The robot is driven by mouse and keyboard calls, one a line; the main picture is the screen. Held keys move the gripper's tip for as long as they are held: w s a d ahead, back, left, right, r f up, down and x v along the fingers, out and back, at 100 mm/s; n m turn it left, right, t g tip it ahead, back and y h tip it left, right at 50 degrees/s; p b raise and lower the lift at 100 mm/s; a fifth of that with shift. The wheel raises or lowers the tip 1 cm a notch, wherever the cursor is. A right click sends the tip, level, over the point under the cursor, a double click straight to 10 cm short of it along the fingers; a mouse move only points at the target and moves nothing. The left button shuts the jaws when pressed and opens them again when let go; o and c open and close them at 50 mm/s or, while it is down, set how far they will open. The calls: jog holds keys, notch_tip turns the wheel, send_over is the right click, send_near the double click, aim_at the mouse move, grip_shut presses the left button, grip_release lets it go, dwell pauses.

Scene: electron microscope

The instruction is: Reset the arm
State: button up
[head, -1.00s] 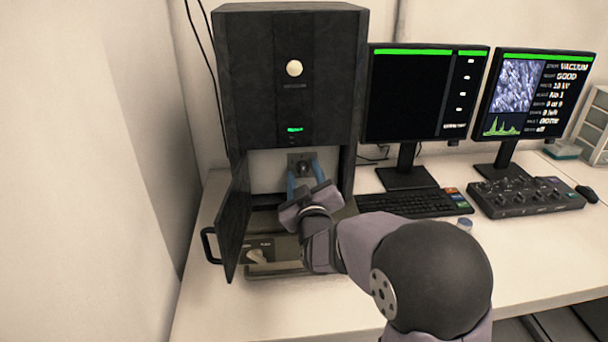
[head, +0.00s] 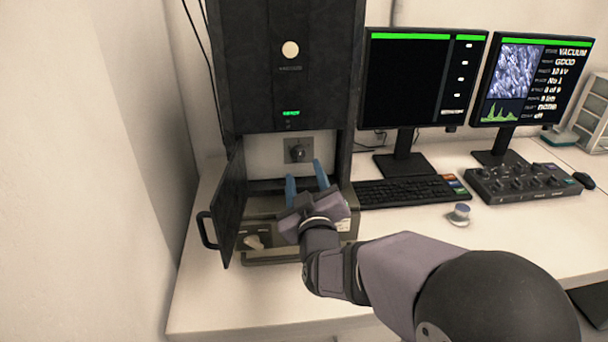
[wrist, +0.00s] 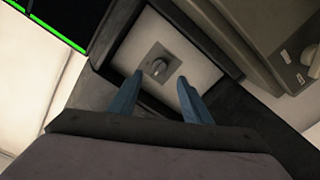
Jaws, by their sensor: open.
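My gripper (head: 307,184) is open, with its two blue fingers apart and nothing between them. It is in front of the open chamber of the black microscope cabinet (head: 287,75), below and apart from a dark knob (head: 298,152) on the pale back panel. In the wrist view the fingers (wrist: 158,98) point toward the panel, and the knob (wrist: 158,68) shows beyond and between them. The cabinet door (head: 231,210) stands open to the left.
A drawer-like base unit with a pale knob (head: 253,242) sits under the chamber. A small round container (head: 460,214) stands on the desk, right of my arm. The keyboard (head: 405,191), control panel (head: 523,183) and two monitors are on the right. The front desk is mostly clear.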

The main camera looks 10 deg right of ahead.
jog(key=s+d+f+m+g, duration=0.1)
jog(key=s+f+g, duration=0.2)
jog(key=f, duration=0.3)
jog(key=s+f+m+g+p, duration=0.1)
jog(key=s+f+g, duration=0.3)
jog(key=s+f, duration=0.2)
jog(key=s+d+f+m+g, duration=0.1)
jog(key=s+f+g, duration=0.3)
jog(key=f, duration=0.3)
jog(key=shift+s+d+y, duration=0.3)
jog(key=shift+d+y, duration=0.05)
jog(key=shift+y, duration=0.05)
jog(key=s+d+f+m+g, duration=0.2)
jog(key=s+g, duration=0.2)
jog(key=s, duration=0.4)
jog(key=s+d+f+m+g, duration=0.1)
jog(key=s+d+f+g, duration=0.15)
jog(key=s, duration=0.55)
notch_tip(320, 180, up, 14)
jog(key=p, duration=1.3)
jog(key=shift+w+a+r+h+p, duration=0.15)
jog(key=shift+w+a+h+p, duration=0.05)
jog(key=shift+w+h+p, duration=0.25)
jog(key=shift+g, duration=0.25)
